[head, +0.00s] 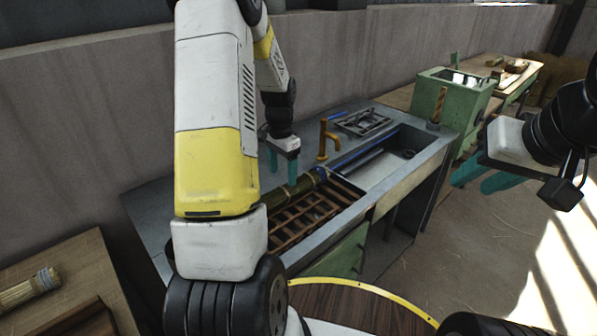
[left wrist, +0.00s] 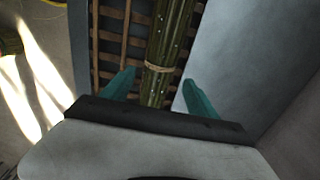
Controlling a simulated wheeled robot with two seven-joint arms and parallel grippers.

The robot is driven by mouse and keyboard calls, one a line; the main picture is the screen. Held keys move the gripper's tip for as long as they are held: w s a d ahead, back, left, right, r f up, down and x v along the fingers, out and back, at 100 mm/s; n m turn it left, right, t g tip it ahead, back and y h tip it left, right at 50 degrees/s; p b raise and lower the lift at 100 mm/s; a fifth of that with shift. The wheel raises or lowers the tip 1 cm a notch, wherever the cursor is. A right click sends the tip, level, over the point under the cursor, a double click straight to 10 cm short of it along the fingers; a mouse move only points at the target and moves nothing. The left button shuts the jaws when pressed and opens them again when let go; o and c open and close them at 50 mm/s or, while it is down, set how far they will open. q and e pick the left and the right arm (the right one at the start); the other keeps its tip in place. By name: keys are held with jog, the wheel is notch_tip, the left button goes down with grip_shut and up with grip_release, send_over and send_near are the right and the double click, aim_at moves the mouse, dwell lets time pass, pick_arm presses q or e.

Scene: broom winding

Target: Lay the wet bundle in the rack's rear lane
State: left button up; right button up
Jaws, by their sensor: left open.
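The wet bundle (left wrist: 157,88), dark olive stalks with droplets and a tan tie, lies lengthwise along the rear side of the slatted brown rack (left wrist: 108,38). In the head view the bundle (head: 306,184) shows behind the rack's bare slats (head: 300,222); its left end is hidden by my arm. My left gripper (head: 283,168) points down over the bundle. In the left wrist view its teal fingers (left wrist: 160,92) are open, one on each side of the bundle, with gaps. My right gripper (head: 482,180) is open and empty, off to the right above the floor.
The rack is set in a grey counter (head: 150,205) with an orange tap (head: 325,138) behind and a sink (head: 385,165) to the right. A green box (head: 450,95) stands beyond. A tan bundle (head: 30,288) lies on a wooden table at left.

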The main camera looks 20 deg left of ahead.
pick_arm(q)
notch_tip(320, 180, up, 5)
notch_tip(320, 180, up, 9)
jog(key=n+t, duration=0.1)
jog(key=t, duration=0.1)
send_over(283, 188)
jog(key=s+d, duration=0.4)
jog(key=s, duration=0.1)
jog(key=s+d+r+n+t+h, duration=0.1)
jog(key=s+d+r, duration=0.3)
jog(key=s, duration=0.5)
jog(key=s+d+r+n+t+h, duration=0.1)
jog(key=s+d+r+n+t, duration=0.2)
jog(key=s, duration=0.6)
notch_tip(283, 188, up, 2)
jog(key=shift+d+r, duration=0.15)
jog(key=shift+d, duration=0.85)
